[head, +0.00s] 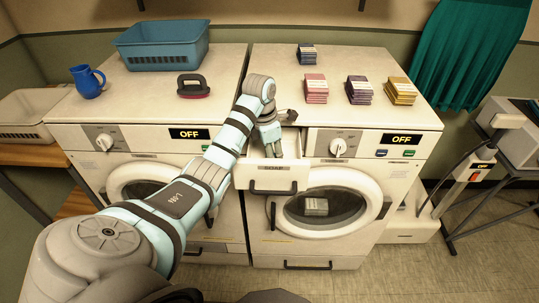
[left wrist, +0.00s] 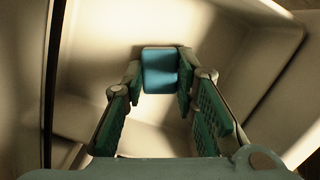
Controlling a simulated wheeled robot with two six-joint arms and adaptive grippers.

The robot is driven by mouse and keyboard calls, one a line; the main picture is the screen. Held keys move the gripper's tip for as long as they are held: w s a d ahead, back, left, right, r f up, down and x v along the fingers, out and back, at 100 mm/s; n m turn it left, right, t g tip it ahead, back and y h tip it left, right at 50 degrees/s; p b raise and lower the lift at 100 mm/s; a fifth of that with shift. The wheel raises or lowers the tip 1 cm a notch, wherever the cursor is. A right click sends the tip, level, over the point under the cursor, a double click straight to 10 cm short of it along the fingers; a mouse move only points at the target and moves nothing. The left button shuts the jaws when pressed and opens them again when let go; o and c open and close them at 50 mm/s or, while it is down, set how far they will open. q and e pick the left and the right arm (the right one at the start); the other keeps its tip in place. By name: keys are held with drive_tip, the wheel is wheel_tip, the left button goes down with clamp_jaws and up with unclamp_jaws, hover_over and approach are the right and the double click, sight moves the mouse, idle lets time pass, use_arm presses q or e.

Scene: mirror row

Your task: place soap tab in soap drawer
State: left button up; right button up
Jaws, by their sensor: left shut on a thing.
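The soap drawer (head: 285,180) is pulled out from the front of the right washer, with its handle towards me. My left gripper (head: 273,148) points down into the open drawer. In the left wrist view a blue soap tab (left wrist: 160,72) sits between the tips of my left gripper (left wrist: 160,88), which is shut on it. Pale drawer walls (left wrist: 100,50) surround the fingers in that view. I cannot tell whether the tab touches the drawer floor. The tab is hidden in the head view. My right gripper is not in view.
The right washer (head: 340,75) bears blue (head: 307,54), pink (head: 316,88), purple (head: 359,90) and yellow (head: 400,90) stacks. The left washer (head: 130,95) bears a blue basket (head: 162,48) and a brush (head: 193,86). A blue jug (head: 88,82) stands there too. Both displays read OFF.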

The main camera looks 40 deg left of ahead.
use_arm(q)
drive_tip(key=o, duration=1)
drive_tip(key=shift+r, duration=0.4)
wheel_tip(320, 180, up, 4)
drive_tip(key=shift+s+a+f+p, duration=0.1)
drive_tip(key=shift+s+f+p, duration=0.1)
drive_tip(key=shift+p, duration=0.7)
wheel_tip(320, 180, up, 8)
drive_tip(key=s+p, duration=0.1)
drive_tip(key=p, duration=0.7)
drive_tip(key=shift+a+f, duration=0.15)
drive_tip(key=shift+a, duration=0.2)
